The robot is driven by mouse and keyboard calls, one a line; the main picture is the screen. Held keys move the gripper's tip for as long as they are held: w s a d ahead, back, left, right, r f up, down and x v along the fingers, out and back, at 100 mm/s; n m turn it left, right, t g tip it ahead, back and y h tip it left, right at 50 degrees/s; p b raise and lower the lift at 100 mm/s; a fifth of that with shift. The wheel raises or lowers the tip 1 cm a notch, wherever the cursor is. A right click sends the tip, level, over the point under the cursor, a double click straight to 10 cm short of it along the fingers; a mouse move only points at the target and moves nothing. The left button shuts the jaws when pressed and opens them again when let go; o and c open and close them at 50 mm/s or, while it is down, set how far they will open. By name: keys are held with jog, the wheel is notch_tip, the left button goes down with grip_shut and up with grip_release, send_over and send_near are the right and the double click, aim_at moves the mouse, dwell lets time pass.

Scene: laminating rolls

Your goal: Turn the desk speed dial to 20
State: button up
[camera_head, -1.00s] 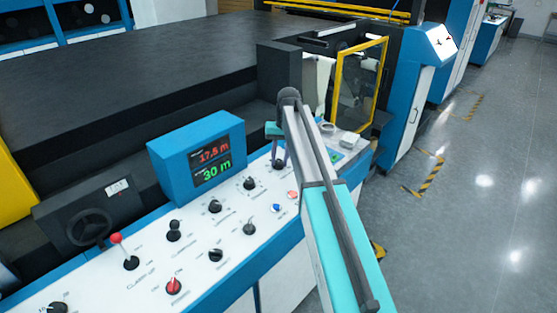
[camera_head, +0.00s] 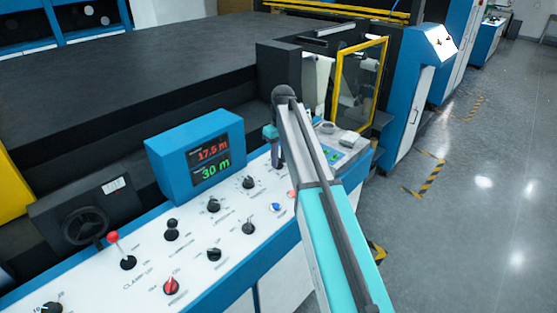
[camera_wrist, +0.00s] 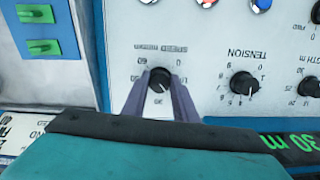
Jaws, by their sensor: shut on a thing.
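The speed dial (camera_wrist: 159,77) is a black round knob on the white control desk (camera_wrist: 205,60). In the wrist view its printed scale and label appear upside down. My gripper (camera_wrist: 160,82) has its two purple-grey fingers on either side of the knob, shut on it. A small white mark shows on the knob's near side, but I cannot read its exact setting. In the head view my gripper (camera_head: 275,158) points down at the desk's far right part, and my arm hides much of that area.
The tension knob (camera_wrist: 243,84) stands beside the dial. Coloured buttons (camera_wrist: 261,4) and green switches (camera_wrist: 42,30) lie nearby. The blue display box (camera_head: 196,158) reads 17.5 m and 30 m. A yellow-framed guard (camera_head: 359,85) stands behind.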

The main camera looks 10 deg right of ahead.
aim_at(280, 162)
jog(key=shift+a+n, duration=0.1)
jog(key=shift+n, duration=0.5)
jog(key=o, duration=1.1)
jog(key=shift+c, duration=0.2)
jog(key=shift+r, duration=0.2)
notch_tip(280, 162, up, 14)
jog(key=b, duration=0.3)
jog(key=shift+s+d+f+b, duration=0.2)
jog(key=shift+s+f+b, duration=0.05)
jog(key=shift+s+b, duration=0.05)
